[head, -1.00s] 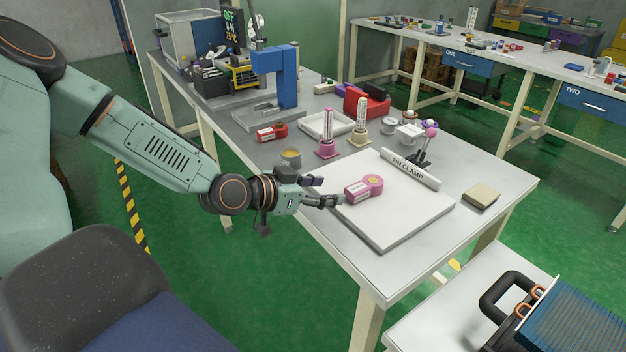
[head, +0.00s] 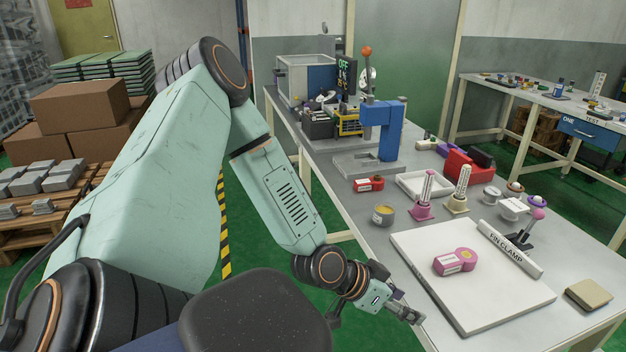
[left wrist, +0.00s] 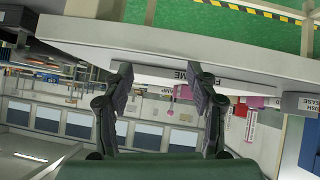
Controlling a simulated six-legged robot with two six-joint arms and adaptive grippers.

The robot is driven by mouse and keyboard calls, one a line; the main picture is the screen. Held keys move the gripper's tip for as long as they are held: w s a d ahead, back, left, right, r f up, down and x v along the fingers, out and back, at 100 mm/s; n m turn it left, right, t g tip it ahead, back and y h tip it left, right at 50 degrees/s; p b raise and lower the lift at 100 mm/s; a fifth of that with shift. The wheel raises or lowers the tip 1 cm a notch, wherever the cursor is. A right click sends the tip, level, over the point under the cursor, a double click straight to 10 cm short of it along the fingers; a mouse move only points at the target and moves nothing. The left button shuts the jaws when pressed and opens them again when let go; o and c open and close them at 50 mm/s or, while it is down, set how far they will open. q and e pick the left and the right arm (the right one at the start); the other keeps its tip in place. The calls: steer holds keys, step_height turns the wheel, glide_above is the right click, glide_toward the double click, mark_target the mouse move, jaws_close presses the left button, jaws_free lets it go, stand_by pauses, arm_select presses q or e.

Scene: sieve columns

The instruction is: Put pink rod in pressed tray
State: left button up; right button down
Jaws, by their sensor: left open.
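A pink slotted rod with a pale label (head: 427,188) stands upright in a pink base (head: 423,209) on the table. A shallow white tray (head: 407,187) lies just behind it; I cannot read any mark saying pressed. My left gripper (head: 404,308) is open and empty, low at the table's near left edge, in front of the white board and well apart from the rod. Its two spread fingers show in the left wrist view (left wrist: 162,85), with nothing between them up close. Small pink shapes beyond the fingers there are too unclear to name. My right gripper is not in view.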

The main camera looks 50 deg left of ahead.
arm_select(q)
steer(key=s+d+f+n+g+y, duration=0.1)
steer(key=s+d+f+g, duration=0.2)
steer(key=s, duration=0.6)
steer(key=s+d+f+n+g+y, duration=0.1)
steer(key=s+d+f+g, duration=0.2)
steer(key=s+f, duration=0.5)
steer(key=shift+s+f+g+y, duration=0.25)
steer(key=shift+s+g+y, duration=0.05)
steer(key=shift+s+g, duration=0.35)
steer(key=shift+o, duration=0.6)
steer(key=s+f+n+g+y, duration=0.1)
steer(key=s+g, duration=0.1)
steer(key=s, duration=0.6)
steer(key=shift+f+y, duration=0.3)
steer(key=shift+o, duration=0.5)
steer(key=shift+a, duration=0.15)
